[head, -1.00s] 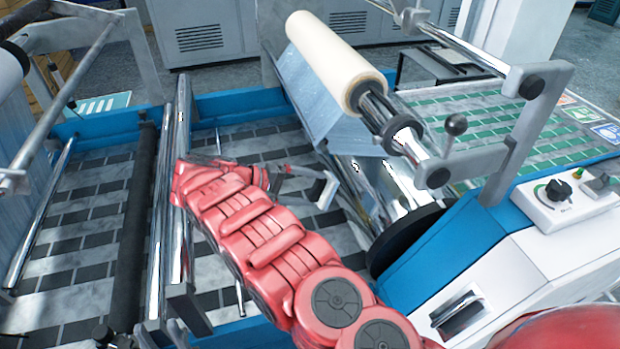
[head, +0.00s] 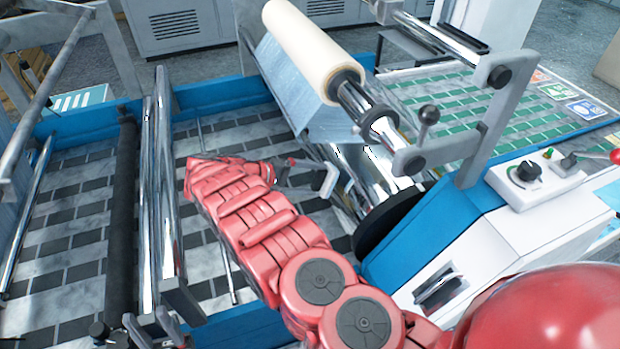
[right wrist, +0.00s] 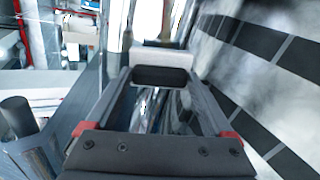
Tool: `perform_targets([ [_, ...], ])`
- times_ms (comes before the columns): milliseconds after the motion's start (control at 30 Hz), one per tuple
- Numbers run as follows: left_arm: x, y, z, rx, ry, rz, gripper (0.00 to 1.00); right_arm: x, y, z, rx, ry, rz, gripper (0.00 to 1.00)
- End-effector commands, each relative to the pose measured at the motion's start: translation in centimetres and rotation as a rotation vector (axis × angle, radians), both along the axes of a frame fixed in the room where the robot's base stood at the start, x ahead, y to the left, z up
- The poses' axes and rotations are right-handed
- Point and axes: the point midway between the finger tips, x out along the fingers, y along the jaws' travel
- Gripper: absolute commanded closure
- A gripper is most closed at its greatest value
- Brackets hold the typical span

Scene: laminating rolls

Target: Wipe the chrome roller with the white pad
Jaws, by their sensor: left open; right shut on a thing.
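The chrome roller (head: 378,176) lies slantwise under the cream film roll, with a dark disc at its near end. My right gripper (head: 312,176), at the end of the red arm, is shut on the white pad (head: 329,179), close to the roller's left side. In the right wrist view the pad (right wrist: 160,57) sits between the two fingertips, with shiny metal beyond it. I cannot tell whether pad and roller touch. My left gripper (head: 150,327) shows only partly at the bottom left edge, its grey fingers apart and empty.
The cream film roll (head: 312,50) sits above the chrome roller. A black roller (head: 122,220) and metal bars (head: 158,190) stand to the left. The white control housing (head: 500,225) with knobs is on the right. Open space over the patterned floor lies left of the pad.

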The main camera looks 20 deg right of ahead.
Motion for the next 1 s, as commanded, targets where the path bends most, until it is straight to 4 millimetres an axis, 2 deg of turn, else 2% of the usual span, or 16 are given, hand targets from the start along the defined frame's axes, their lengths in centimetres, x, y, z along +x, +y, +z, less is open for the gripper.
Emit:
perform_targets([
  [1000,0.0,0.0,0.7,0.0,0.0,0.0,0.55,0.0,-1.4,-0.6,0.0,0.0,-0.001,0.58],
])
